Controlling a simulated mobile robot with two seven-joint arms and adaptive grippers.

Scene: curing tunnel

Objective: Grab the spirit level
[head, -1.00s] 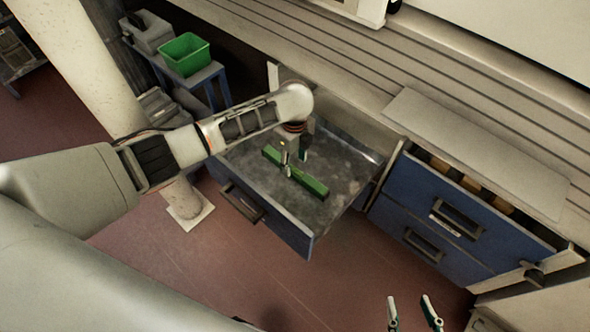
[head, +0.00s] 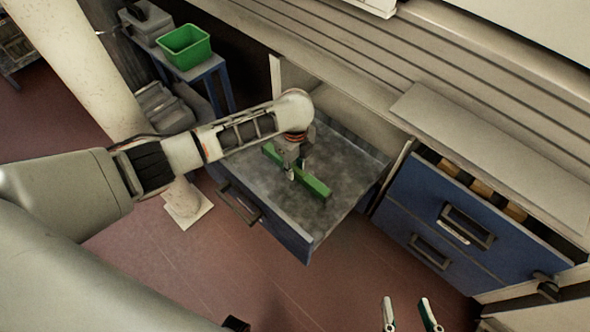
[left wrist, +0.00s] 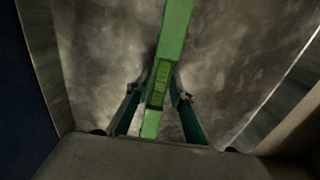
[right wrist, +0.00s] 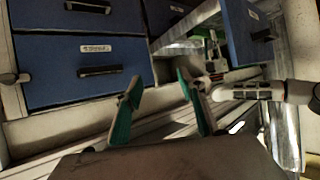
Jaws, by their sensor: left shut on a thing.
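The spirit level (head: 316,187) is a long green bar in the open drawer (head: 277,229) in the head view. It also runs up the middle of the left wrist view (left wrist: 174,32). My left gripper (head: 291,172) reaches down into the drawer. Its two fingers (left wrist: 160,95) are shut on the spirit level from both sides, near its middle. Whether the level touches the drawer floor I cannot tell. My right gripper (head: 410,314) is at the bottom of the head view, apart from the drawer. Its fingers (right wrist: 160,95) are open and empty in the right wrist view.
A closed blue drawer front (head: 437,215) is to the right of the open drawer. A green bin (head: 186,48) stands on a blue stand at the back left. A white pillar (head: 95,75) rises at the left. The drawer around the level is clear.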

